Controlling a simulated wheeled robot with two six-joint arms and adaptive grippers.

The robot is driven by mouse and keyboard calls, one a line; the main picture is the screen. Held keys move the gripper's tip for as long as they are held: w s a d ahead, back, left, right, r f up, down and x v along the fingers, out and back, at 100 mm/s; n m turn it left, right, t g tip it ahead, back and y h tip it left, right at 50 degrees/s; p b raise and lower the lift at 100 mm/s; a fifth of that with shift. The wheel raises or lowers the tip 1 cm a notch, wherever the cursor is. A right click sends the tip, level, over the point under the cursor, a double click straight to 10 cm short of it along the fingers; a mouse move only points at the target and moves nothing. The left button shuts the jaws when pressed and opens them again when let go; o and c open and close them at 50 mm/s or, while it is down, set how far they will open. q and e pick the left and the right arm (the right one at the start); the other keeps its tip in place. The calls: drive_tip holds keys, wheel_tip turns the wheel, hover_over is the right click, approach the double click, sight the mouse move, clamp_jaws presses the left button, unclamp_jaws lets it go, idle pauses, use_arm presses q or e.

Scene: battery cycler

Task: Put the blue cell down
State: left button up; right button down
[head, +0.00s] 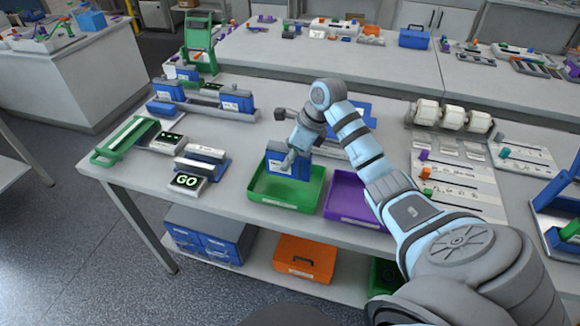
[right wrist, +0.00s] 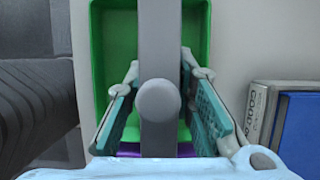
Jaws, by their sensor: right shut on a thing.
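My right gripper (head: 289,161) points down over the green tray (head: 262,184) and is shut on the blue cell (head: 276,156), a blue block with a white label. The cell is upright at the far part of the tray; I cannot tell whether it touches the tray floor. In the right wrist view the two green-padded fingers (right wrist: 160,105) stand on either side of a grey bar with a round knob, above the green tray (right wrist: 103,60). No blue face of the cell shows there. My left gripper is not in view.
The purple tray (head: 348,201) stands just right of the green one. Other blue blocks (head: 236,101) sit in a fixture at the back left. White rolls (head: 452,118) stand at the right.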

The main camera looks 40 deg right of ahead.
wheel_tip(320, 180, down, 3)
drive_tip(key=shift+s+a+r, duration=0.1)
drive_tip(key=shift+f, duration=0.25)
drive_tip(key=shift+f, duration=0.15)
drive_tip(key=c, duration=1.4)
unclamp_jaws()
drive_tip(key=shift+o, duration=0.2)
drive_tip(key=shift+r, duration=0.3)
drive_tip(key=v, duration=1.2)
